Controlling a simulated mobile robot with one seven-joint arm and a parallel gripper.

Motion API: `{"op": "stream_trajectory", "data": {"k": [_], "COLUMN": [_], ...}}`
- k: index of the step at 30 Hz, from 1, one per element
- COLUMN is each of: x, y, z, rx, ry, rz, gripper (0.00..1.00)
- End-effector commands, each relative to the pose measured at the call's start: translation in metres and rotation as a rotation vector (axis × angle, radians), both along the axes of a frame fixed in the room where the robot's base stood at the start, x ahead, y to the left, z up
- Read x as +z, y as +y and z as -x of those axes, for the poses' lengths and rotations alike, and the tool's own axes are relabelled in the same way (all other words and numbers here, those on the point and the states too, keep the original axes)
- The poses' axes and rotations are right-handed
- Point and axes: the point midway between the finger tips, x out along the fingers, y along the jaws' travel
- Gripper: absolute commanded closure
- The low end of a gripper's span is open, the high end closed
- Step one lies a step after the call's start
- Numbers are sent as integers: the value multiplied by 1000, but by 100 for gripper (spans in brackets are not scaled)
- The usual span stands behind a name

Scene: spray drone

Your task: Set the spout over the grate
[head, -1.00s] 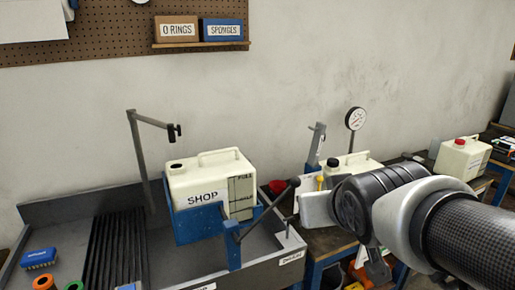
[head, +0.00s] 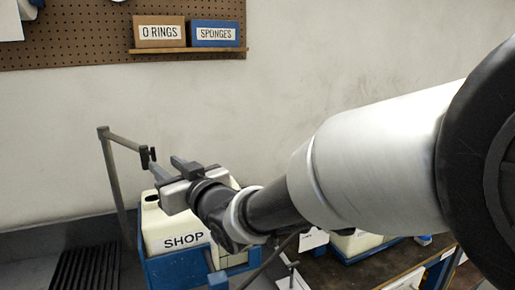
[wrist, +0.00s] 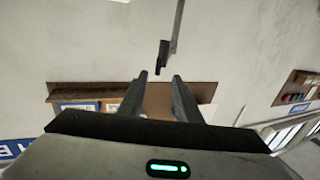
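The spout (head: 125,142) is a grey upright post with a horizontal arm that ends in a dark nozzle, at left in the head view. The nozzle also shows in the wrist view (wrist: 161,57), ahead of the fingertips and roughly in line with the gap between them. The grate (head: 85,268) is a set of dark slats in the sink at lower left. The spout's end is to the right of it, on the side of the SHOP jug. My gripper (head: 167,167) is open and empty, just right of the nozzle; the wrist view shows its two fingers apart (wrist: 156,88).
The cream SHOP jug (head: 168,235) stands in a blue holder (head: 165,270) below my gripper, which partly hides it. A shelf with O RINGS (head: 160,32) and SPONGES (head: 215,34) boxes hangs on the wall. My arm covers much of the right side.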

Motion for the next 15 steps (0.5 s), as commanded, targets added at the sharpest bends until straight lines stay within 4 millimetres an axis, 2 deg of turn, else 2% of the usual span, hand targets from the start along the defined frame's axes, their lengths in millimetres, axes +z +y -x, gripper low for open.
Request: {"op": "stream_trajectory", "data": {"k": [6, 15], "x": [0, 0], "y": [36, 66], "z": [-33, -61], "rx": [2, -1], "ry": [3, 1], "rz": [0, 1], "gripper": [69, 69]}}
